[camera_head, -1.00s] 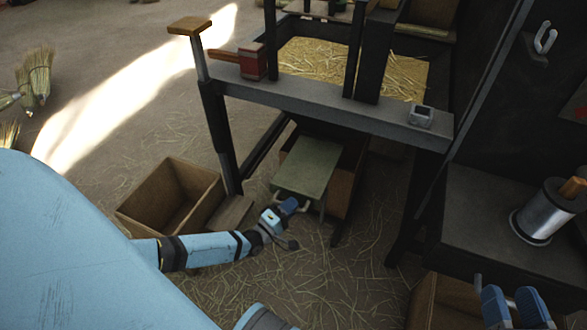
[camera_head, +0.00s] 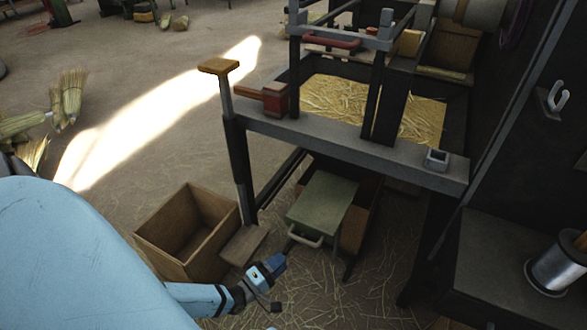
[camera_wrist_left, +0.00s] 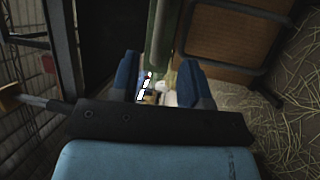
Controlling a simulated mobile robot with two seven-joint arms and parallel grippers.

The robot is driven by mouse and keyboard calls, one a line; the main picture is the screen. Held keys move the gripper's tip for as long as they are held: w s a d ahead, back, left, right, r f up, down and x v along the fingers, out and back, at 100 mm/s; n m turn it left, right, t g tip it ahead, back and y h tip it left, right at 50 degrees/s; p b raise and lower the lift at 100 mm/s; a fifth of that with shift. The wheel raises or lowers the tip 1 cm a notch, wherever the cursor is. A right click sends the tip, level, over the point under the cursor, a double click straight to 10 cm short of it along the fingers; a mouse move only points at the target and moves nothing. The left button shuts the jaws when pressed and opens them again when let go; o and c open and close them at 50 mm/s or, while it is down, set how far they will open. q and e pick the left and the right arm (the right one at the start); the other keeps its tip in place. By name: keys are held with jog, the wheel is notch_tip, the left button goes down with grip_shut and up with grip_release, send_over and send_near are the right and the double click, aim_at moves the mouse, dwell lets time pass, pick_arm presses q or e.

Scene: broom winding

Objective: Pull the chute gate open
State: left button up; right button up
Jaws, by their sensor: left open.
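The chute gate is a green plate (camera_head: 322,203) under the front beam of the bench. It has a pale handle (camera_head: 305,238) at its near edge. My left gripper (camera_head: 284,255) is open just in front and to the left of the handle, apart from it in the head view. In the left wrist view the two blue fingers (camera_wrist_left: 160,82) are spread, and the green gate (camera_wrist_left: 163,30) shows edge-on ahead of the gap. Something small and pale shows between the fingers, too unclear to name. My right gripper is out of view.
An empty wooden box (camera_head: 190,230) stands left of the gate, beside a bench leg and foot pedal (camera_head: 245,244). A brown box (camera_head: 358,222) is beneath and behind the gate. A wire spool (camera_head: 560,265) sits at right. Straw covers the open floor in front.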

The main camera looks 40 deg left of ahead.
pick_arm(q)
jog(key=shift+v, duration=1.85)
